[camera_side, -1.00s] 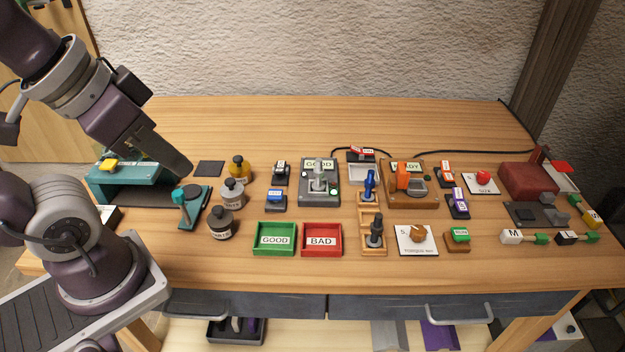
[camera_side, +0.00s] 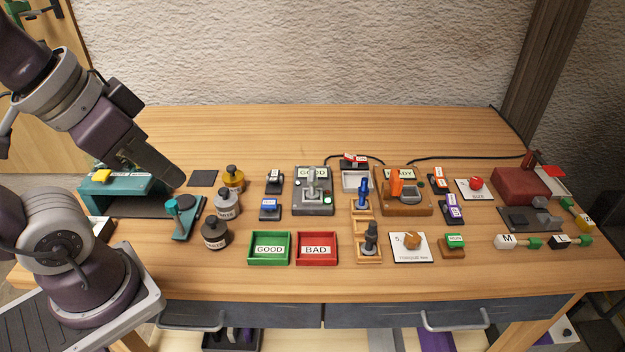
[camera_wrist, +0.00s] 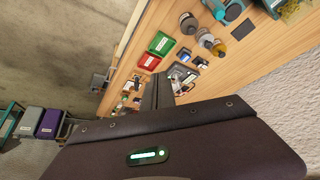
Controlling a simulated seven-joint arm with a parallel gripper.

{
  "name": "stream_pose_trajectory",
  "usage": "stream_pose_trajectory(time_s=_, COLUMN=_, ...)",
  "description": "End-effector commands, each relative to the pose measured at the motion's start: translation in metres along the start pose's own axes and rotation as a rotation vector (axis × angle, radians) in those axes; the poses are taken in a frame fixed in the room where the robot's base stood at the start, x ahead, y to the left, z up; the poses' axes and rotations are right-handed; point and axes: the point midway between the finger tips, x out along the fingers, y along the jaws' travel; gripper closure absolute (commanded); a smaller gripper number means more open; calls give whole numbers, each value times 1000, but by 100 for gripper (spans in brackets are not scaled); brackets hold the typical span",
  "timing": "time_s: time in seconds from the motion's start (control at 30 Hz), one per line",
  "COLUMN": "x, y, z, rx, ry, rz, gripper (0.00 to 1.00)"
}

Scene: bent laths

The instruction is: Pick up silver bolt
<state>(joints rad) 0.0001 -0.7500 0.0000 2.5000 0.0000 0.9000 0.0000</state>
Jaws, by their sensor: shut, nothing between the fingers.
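A silver-grey upright piece (camera_side: 312,182) stands on a grey device with a GOOD display in the side view; it may be the silver bolt, but I cannot tell for sure. No other clear silver bolt shows. My gripper (camera_side: 178,180) is at the left, above the bench by the teal press, well to the left of that device. In the wrist view my gripper's dark fingers (camera_wrist: 157,92) are together and hold nothing. The grey device (camera_wrist: 184,75) shows small beyond the fingertips.
Three bottles (camera_side: 228,204) stand right of my gripper, beside the teal press (camera_side: 125,187). Green GOOD (camera_side: 250,250) and red BAD (camera_side: 299,250) trays lie at the front. A wooden rack (camera_side: 359,238) and orange-handled device (camera_side: 402,204) are further right. The back of the bench is clear.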

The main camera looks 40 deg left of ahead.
Motion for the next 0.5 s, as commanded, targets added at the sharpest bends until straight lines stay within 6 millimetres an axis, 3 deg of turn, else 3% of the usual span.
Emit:
stream_pose_trajectory(time_s=0.4, x=0, y=0, z=0, rx=0, ry=0, rz=0, gripper=100)
stream_pose_trajectory(time_s=0.43, x=0, y=0, z=0, rx=0, ry=0, rz=0, gripper=98)
stream_pose_trajectory(time_s=0.5, x=0, y=0, z=0, rx=0, ry=0, rz=0, gripper=84)
